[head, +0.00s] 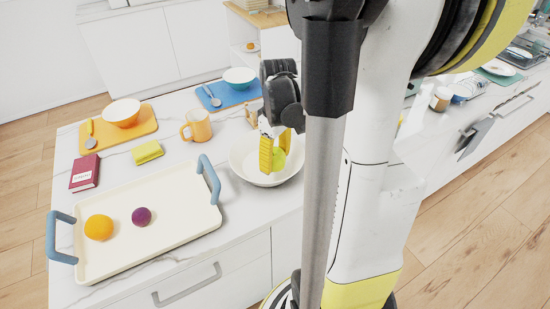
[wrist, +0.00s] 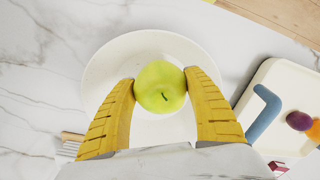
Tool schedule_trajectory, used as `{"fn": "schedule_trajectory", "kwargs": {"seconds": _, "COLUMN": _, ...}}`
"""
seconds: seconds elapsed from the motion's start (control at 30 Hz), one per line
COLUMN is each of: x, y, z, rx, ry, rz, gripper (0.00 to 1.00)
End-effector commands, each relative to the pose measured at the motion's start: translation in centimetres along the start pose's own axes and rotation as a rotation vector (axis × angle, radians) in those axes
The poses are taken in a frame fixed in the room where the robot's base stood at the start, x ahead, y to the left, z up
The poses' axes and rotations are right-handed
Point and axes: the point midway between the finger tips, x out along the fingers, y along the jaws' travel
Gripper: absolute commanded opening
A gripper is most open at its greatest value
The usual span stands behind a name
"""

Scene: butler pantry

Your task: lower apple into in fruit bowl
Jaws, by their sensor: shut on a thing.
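A yellow-green apple (wrist: 160,87) is held between the two yellow fingers of my gripper (wrist: 159,90), one on each side. The white fruit bowl (wrist: 103,75) lies behind the apple in the wrist view, with its rim showing around it. In the head view, the bowl (head: 240,165) stands on the counter right of the tray, and my gripper (head: 277,155) points down over it. The apple (head: 279,159) shows partly there, behind a finger. I cannot tell whether the apple touches the bowl's bottom.
A cream tray (head: 180,222) with blue handles holds an orange (head: 99,227) and a purple fruit (head: 141,216). An orange mug (head: 198,126), a yellow sponge (head: 147,152), a dark red book (head: 85,173) and two bowls on mats stand farther left and back.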

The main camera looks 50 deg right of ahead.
Motion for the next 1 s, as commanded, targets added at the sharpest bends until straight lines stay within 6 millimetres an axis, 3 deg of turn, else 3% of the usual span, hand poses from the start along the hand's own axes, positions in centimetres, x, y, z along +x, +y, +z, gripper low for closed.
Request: {"fn": "schedule_trajectory", "kwargs": {"seconds": 1.0, "x": 1.6, "y": 0.1, "z": 0.0, "rx": 0.0, "ry": 0.0, "rz": 0.0, "gripper": 0.25}}
